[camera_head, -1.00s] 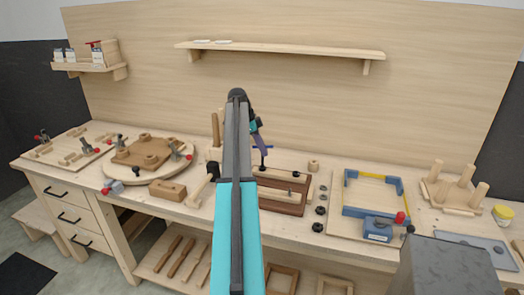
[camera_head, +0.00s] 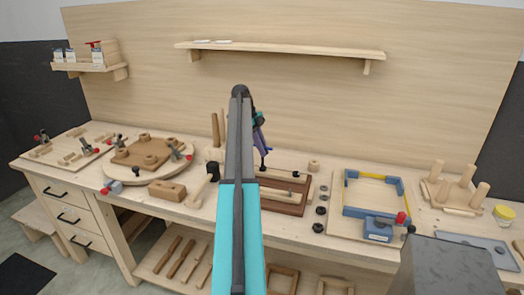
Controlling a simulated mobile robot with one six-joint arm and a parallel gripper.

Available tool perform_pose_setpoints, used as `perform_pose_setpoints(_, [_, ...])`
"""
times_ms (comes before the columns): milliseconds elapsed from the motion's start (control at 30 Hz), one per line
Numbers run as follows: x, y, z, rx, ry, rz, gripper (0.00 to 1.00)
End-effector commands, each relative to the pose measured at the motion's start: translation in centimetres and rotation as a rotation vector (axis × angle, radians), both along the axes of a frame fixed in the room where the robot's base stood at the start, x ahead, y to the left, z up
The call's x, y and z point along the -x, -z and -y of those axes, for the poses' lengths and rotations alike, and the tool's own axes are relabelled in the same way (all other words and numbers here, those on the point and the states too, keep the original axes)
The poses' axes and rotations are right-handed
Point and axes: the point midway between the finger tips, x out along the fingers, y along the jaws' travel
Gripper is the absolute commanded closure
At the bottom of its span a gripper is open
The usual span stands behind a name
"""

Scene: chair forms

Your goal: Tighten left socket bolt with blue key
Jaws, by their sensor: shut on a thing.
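My gripper (camera_head: 259,119) shows only partly, behind my arm in the middle of the view. It is shut on a blue-violet key (camera_head: 261,140), held roughly upright with its dark lower end pointing down. The key's tip is over or near the back left of a brown wooden frame (camera_head: 282,208) on the bench. I cannot tell whether it touches anything. A small dark bolt-like pin (camera_head: 290,192) stands at the frame's light middle piece. The left socket bolt cannot be made out; my arm hides the frame's left side.
Several black round pieces (camera_head: 320,210) lie right of the frame. Beyond is a board with a blue and yellow frame (camera_head: 348,196) and a blue clamp (camera_head: 378,229). Left are a round board (camera_head: 120,180) and a wooden block (camera_head: 167,190). A shelf (camera_head: 280,51) hangs above.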

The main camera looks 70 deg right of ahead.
Motion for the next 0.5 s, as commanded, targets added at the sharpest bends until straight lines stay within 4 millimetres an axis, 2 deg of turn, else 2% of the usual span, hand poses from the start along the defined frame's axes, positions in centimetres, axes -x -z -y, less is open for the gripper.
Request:
perform_pose_setpoints(267, [0.17,0.1,-0.17,-0.008,-0.015,-0.004,1.0])
perform_pose_setpoints(500, [0.05,0.04,-0.01,-0.011,-0.146,-0.005,1.0])
